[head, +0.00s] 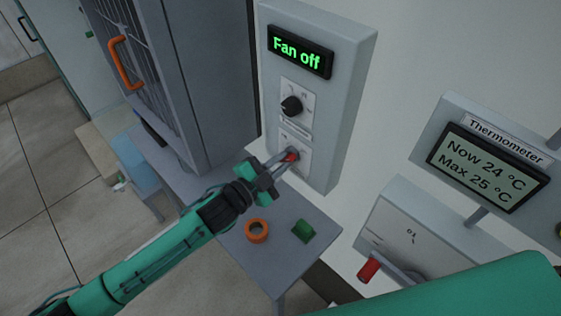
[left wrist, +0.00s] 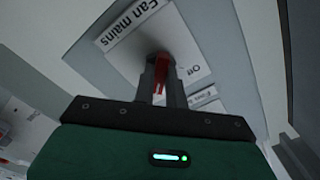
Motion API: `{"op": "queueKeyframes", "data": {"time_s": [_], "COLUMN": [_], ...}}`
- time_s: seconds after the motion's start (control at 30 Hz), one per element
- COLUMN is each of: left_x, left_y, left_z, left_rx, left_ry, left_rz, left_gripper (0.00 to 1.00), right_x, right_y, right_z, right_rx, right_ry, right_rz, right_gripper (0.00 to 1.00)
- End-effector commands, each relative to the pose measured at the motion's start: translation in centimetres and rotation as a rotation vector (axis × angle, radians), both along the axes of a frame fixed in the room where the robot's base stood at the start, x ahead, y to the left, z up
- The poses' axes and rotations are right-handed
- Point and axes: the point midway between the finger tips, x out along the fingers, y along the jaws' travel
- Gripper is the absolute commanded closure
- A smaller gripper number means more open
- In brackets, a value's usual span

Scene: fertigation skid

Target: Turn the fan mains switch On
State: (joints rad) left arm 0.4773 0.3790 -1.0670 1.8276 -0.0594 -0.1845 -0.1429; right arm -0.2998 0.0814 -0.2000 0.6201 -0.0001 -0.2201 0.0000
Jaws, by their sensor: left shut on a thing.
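The red fan mains switch (head: 291,156) is on the lower plate of a grey wall box (head: 344,95). My left gripper (head: 285,160) reaches it from the lower left and is shut on it. In the left wrist view the red lever (left wrist: 159,85) is between the two finger pads. A label ending in "mains" (left wrist: 130,25) is above it, and "Off" is printed to its right. The lever's exact position is partly hidden by the fingers. The box's display (head: 300,51) reads "Fan off" in green. My right gripper is out of view.
A black knob (head: 291,106) is just above the switch. An orange ring (head: 257,230) and a green block (head: 303,231) lie on the grey table (head: 272,262) below. A thermometer display (head: 488,167) and a box with a red-handled lever (head: 369,270) are to the right.

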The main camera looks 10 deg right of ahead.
Motion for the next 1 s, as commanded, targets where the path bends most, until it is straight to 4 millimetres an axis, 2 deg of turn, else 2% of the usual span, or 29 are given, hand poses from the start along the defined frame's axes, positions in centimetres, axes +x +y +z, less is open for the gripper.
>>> {"op": "queueKeyframes", "data": {"time_s": [0.37, 0.4, 0.5, 0.83, 1.0], "left_x": [0.0, 0.0, 0.0, -0.1, -1.2], "left_y": [0.0, 0.0, 0.0, 0.3, 1.8], "left_z": [0.0, 0.0, 0.0, -0.1, -0.4], "left_rx": [0.004, 0.004, 0.003, 0.003, 0.003], "left_ry": [-0.005, -0.005, -0.004, -0.003, -0.003], "left_rz": [0.001, 0.001, 0.001, 0.001, 0.0], "left_gripper": [1.0, 0.81, 0.65, 0.65, 0.65], "right_x": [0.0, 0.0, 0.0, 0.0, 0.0], "right_y": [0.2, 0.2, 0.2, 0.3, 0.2], "right_z": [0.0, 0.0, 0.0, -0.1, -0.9], "right_rx": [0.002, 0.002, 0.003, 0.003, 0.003], "right_ry": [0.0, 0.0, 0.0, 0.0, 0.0], "right_rz": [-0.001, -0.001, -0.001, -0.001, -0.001], "right_gripper": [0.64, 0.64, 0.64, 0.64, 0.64]}}
